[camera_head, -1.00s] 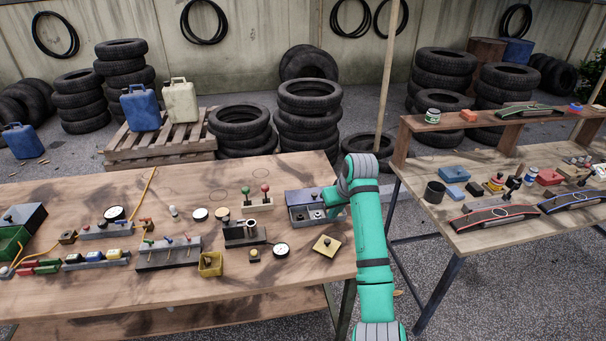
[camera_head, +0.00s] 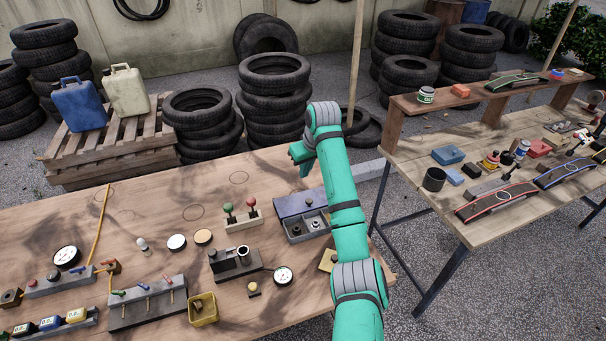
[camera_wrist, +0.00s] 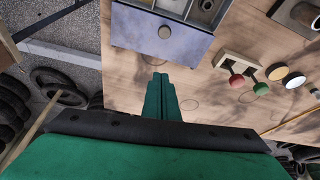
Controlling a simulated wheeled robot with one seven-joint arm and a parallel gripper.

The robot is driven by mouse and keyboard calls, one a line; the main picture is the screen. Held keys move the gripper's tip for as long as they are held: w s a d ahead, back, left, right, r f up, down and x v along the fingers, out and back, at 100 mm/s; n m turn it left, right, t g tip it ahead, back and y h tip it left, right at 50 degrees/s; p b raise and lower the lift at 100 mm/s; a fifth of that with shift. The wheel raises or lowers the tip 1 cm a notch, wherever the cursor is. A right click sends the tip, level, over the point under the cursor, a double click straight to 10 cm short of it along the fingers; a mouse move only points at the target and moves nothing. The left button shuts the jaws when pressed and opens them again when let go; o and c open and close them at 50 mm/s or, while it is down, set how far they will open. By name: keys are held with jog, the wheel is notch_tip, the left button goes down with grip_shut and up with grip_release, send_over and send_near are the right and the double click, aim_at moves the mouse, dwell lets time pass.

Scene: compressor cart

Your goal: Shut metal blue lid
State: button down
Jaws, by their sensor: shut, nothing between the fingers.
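The metal blue lid (camera_head: 298,203) belongs to a grey compartment box (camera_head: 307,228) near the right end of the workbench. My green gripper (camera_head: 300,155) is past the lid's far side, over the bench. In the wrist view its fingers (camera_wrist: 160,82) are shut and empty, close to the lid's edge; contact cannot be told.
A red and green lever block (camera_head: 243,215) stands left of the box. A gauge (camera_head: 283,275) and a yellow bin (camera_head: 202,308) are nearer. A second table (camera_head: 480,225) stands to the right across a gap. The bench behind the levers is largely clear.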

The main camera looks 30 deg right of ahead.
send_over(304, 199)
jog(key=w, duration=0.2)
notch_tip(304, 199, down, 8)
jog(key=shift+r, duration=0.25)
jog(key=shift+s+f, duration=0.1)
jog(key=shift+f, duration=0.2)
jog(key=shift+s+a+f, duration=0.1)
jog(key=shift+s+f, duration=0.05)
jog(key=shift+s, duration=0.8)
jog(key=shift+s+f, duration=0.1)
jog(key=shift+s, duration=0.8)
jog(key=shift+s, duration=0.15)
